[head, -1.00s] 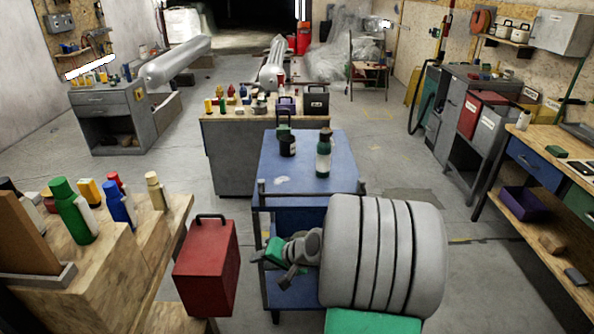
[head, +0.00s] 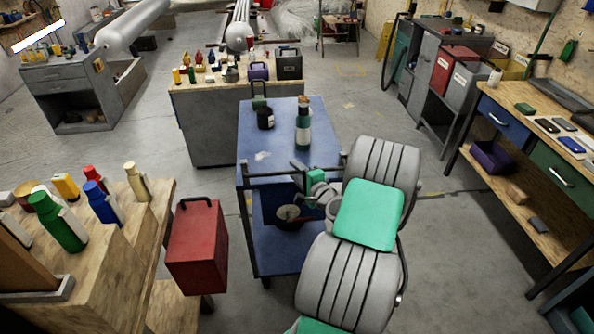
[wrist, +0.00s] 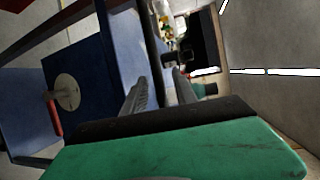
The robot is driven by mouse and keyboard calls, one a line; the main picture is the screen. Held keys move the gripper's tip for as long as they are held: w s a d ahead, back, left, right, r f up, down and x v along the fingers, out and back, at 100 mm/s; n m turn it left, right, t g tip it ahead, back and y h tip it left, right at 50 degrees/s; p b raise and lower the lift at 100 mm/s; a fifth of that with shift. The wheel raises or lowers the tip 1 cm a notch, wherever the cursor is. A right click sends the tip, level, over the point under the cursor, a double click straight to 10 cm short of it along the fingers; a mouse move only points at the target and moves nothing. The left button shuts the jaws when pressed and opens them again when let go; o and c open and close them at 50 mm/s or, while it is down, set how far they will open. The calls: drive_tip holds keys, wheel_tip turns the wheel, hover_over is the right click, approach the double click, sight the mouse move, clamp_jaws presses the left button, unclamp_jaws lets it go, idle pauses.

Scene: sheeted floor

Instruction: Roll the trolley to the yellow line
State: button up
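The blue trolley (head: 285,104) stands ahead, its handle bar (head: 262,175) across its near end. A dark jar (head: 265,118) and a green-and-white bottle (head: 303,132) stand upright on its top. My gripper (head: 299,170) is at the handle bar, right of its middle. In the wrist view the fingers (wrist: 158,82) are apart, with a dark bar running between them and gaps beside it. I cannot tell whether they touch it. Short yellow floor marks show right of the trolley (head: 452,193) and by its left side; the trolley hides what lies between.
A red toolbox (head: 197,246) is close to the trolley's left, beside a wooden bench (head: 105,265) with bottles. A grey cabinet with a wooden top (head: 205,132) stands beyond the trolley's far left. A workbench (head: 500,185) lines the right. Floor right of the trolley is clear.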

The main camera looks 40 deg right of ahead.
drive_tip(key=shift+c, duration=0.3)
clamp_jaws()
idle(1.1)
